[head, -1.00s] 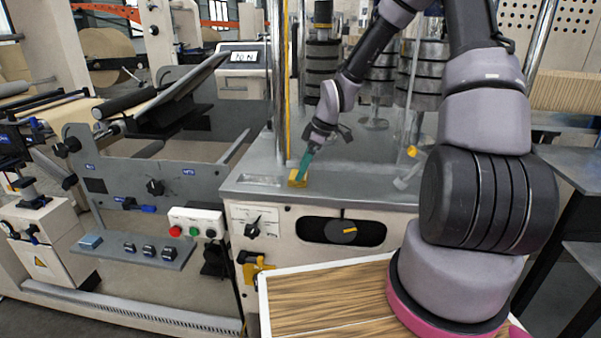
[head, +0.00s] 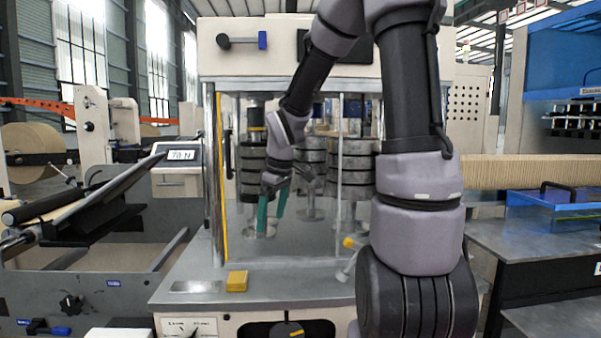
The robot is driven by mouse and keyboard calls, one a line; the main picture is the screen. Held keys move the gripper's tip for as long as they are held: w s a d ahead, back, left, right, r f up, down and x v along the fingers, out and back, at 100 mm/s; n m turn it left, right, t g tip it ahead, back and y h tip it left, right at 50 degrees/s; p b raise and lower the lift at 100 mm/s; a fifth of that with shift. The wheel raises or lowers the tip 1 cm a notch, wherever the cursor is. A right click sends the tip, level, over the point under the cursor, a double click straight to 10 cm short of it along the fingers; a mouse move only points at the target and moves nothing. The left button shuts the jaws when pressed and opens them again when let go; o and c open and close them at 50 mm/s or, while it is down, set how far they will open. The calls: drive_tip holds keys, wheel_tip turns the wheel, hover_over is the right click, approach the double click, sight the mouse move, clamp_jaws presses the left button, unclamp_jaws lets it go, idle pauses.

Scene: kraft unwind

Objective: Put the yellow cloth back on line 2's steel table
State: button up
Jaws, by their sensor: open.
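A small yellow block-like thing, which looks like the folded yellow cloth (head: 237,281), lies on the flat grey metal top (head: 300,285) of the machine cabinet, close to its front edge. My gripper (head: 271,224) has teal fingers, spread apart and empty. It hangs above and a little right of the cloth, clear of it, in front of the machine's window. No label shows which surface is line 2's steel table.
A silver lever with a yellow knob (head: 349,243) stands right of the cloth. Stacked dark discs (head: 252,160) are behind the window. A grey table (head: 535,247) with a blue tray (head: 552,200) is at the right. A display (head: 181,155) stands at the left.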

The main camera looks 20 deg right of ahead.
drive_tip(key=s+d+r+m+t, duration=0.2)
drive_tip(key=s+r+m+t, duration=0.2)
drive_tip(key=s+r+m, duration=0.8)
drive_tip(key=s+r, duration=0.3)
drive_tip(key=s, duration=0.1)
drive_tip(key=shift+s+d+t+y, duration=0.2)
drive_tip(key=shift+s+t+y, duration=0.1)
drive_tip(key=shift+y, duration=0.1)
drive_tip(key=shift+w+r, duration=0.1)
